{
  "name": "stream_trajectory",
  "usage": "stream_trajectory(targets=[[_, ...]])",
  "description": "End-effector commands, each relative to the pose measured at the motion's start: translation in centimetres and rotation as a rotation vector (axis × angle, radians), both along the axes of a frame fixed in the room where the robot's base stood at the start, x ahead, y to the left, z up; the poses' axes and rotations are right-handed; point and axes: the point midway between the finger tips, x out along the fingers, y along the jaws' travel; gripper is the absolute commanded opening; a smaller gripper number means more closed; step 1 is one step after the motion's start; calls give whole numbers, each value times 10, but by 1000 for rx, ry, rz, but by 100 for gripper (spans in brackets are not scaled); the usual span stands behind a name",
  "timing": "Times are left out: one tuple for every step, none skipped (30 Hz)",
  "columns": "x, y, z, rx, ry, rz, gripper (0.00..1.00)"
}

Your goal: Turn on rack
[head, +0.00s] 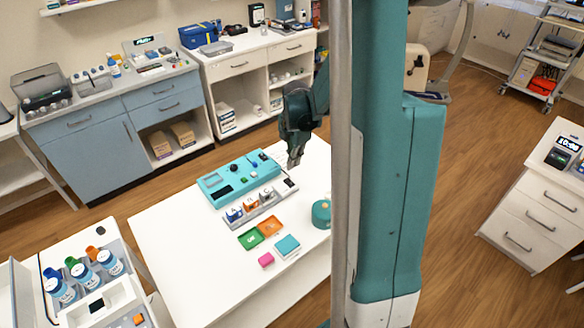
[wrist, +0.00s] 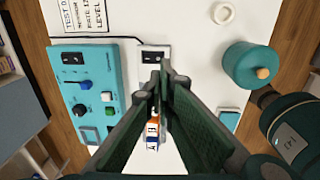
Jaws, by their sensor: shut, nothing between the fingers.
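The grey rack (head: 262,211) stands on the white table beside the teal panel and holds small labelled vials (head: 250,204). A black rocker switch (head: 290,183) sits at the rack's right end; in the wrist view the switch (wrist: 153,56) shows just beyond my fingertips. My gripper (head: 294,163) is shut and empty, pointing down above this switch end. In the wrist view my gripper (wrist: 165,72) covers part of the rack and its vials (wrist: 152,133). I cannot tell whether the fingertips touch the switch or which way it is set.
The teal panel (head: 215,183) with knobs and buttons lies close beside the rack. A round teal container (head: 321,214) stands to the right. Green (head: 251,239) and orange (head: 270,227) trays and a teal block (head: 287,246) lie in front. The table's front left is clear.

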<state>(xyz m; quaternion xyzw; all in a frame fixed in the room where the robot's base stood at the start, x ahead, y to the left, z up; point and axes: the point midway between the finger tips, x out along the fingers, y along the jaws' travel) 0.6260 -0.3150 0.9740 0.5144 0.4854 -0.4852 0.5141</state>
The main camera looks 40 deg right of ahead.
Motion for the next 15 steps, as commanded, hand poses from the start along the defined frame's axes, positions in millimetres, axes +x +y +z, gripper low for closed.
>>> stream_trajectory(targets=[[-1,0,6,0,0,0,0],[-2,0,10,0,0,0,0],[-2,0,14,0,0,0,0],[-2,0,17,0,0,0,0],[-3,0,19,0,0,0,0],[-3,0,22,0,0,0,0],[-4,0,24,0,0,0,0],[-4,0,26,0,0,0,0],[-4,0,28,0,0,0,0],[-4,0,29,0,0,0,0],[-4,0,30,0,0,0,0],[-4,0,31,0,0,0,0],[-4,0,32,0,0,0,0],[-4,0,32,0,0,0,0],[-4,0,32,0,0,0,0]])
